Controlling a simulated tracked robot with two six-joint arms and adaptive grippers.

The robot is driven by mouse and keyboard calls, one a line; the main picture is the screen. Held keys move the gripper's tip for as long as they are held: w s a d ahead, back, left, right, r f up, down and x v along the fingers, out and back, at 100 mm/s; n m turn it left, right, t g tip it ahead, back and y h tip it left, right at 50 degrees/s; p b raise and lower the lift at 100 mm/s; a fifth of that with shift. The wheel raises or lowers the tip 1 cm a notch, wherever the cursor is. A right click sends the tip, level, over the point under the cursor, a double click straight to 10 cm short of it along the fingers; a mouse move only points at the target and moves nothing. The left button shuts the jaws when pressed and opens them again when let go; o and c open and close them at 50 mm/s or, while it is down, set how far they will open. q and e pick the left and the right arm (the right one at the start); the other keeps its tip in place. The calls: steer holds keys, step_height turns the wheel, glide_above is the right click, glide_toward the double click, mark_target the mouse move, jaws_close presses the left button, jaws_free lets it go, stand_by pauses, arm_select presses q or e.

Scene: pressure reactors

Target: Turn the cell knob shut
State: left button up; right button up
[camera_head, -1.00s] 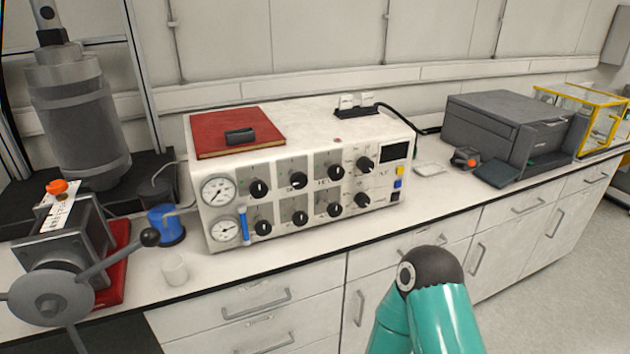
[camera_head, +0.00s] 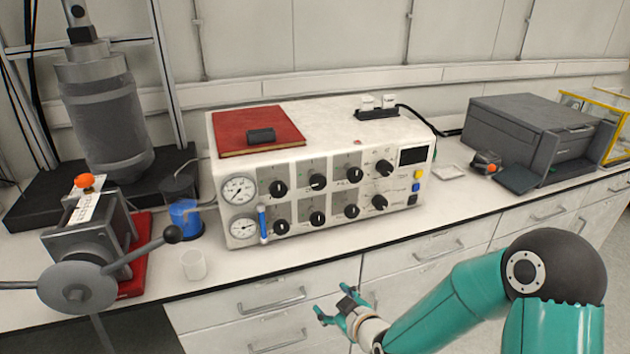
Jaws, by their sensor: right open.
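A white control box (camera_head: 325,238) stands on the bench, with two rows of black knobs on its front. The upper row has knobs at the left (camera_head: 279,188), middle (camera_head: 318,181) and right (camera_head: 355,174). The lower row has knobs at the left (camera_head: 281,227), middle (camera_head: 317,218) and right (camera_head: 351,210). The labels are too small to tell which is the cell knob. My right gripper (camera_head: 333,302) is open and empty, low in front of the drawers and apart from the box. My left gripper is out of view.
A vise-like device (camera_head: 85,235) with a lever handle stands left of the box, beside a small white cup (camera_head: 193,264) and a blue-based container (camera_head: 185,215). A red book (camera_head: 232,132) lies on the box. A printer (camera_head: 530,130) stands right.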

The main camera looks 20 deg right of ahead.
mark_target(319, 184)
steer(key=w+d+r+n+t+h, duration=0.1)
steer(key=w+d+r+n+t, duration=0.15)
steer(key=r, duration=0.65)
steer(key=w+d+r+n+t, duration=0.1)
steer(key=r+t, duration=0.3)
steer(key=r, duration=0.5)
steer(key=shift+g, duration=0.25)
steer(key=w+p, duration=0.2)
steer(key=w, duration=0.3)
steer(key=w+p, duration=0.2)
steer(key=w, duration=0.4)
steer(key=w+p, duration=0.2)
steer(key=w, duration=0.4)
steer(key=shift+a+r+p, duration=0.2)
steer(key=shift+a+p, duration=0.15)
